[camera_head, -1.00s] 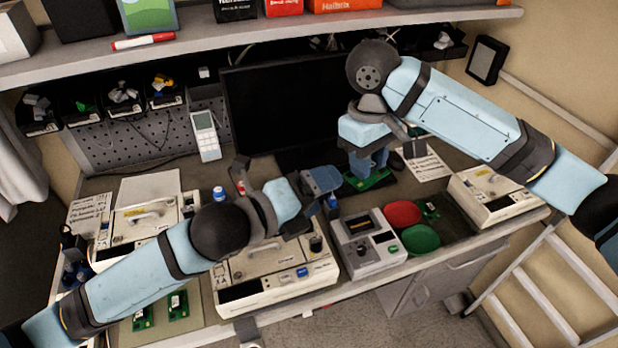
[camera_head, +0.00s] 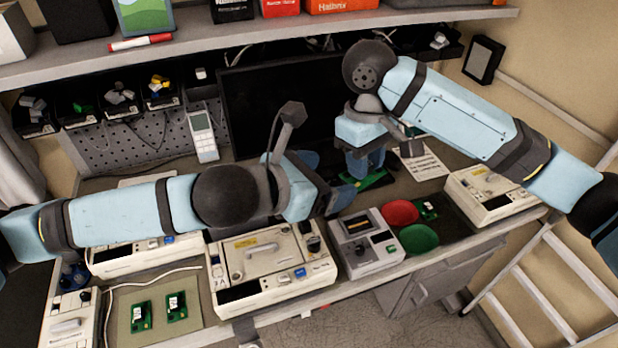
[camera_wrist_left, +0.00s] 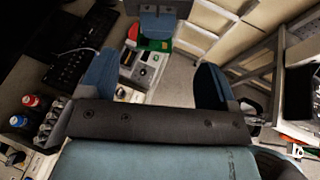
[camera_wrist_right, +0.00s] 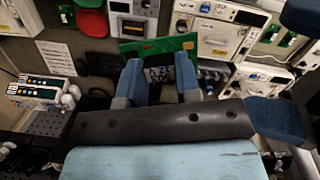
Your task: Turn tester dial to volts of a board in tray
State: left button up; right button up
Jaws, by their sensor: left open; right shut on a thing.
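My right gripper (camera_head: 362,166) is shut on a green circuit board (camera_head: 372,180) and holds it in front of the monitor. The board shows in the right wrist view (camera_wrist_right: 157,46) between the fingers, with a white printed label. The grey tester (camera_head: 367,243), with a small screen and a dark dial, stands on the bench to the right of the middle pump. It also shows between the fingers in the left wrist view (camera_wrist_left: 137,72). My left gripper (camera_head: 328,198) is open and empty, behind and above the tester. Two boards lie on the tray (camera_head: 128,338) at the front left.
A red round (camera_head: 400,212) and a green round (camera_head: 418,240) lie right of the tester, beside a small board (camera_head: 428,207). White infusion pumps (camera_head: 270,270) stand along the bench. The monitor (camera_head: 275,105) is close behind both grippers. A ladder (camera_head: 545,270) leans at the right.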

pick_arm(q)
jog(key=x, duration=0.8)
jog(key=shift+w+d+f, duration=0.1)
jog(key=shift+d+f, duration=0.05)
jog(key=shift+d, duration=0.05)
jog(key=c, duration=1)
pick_arm(e)
jog(key=o, duration=1)
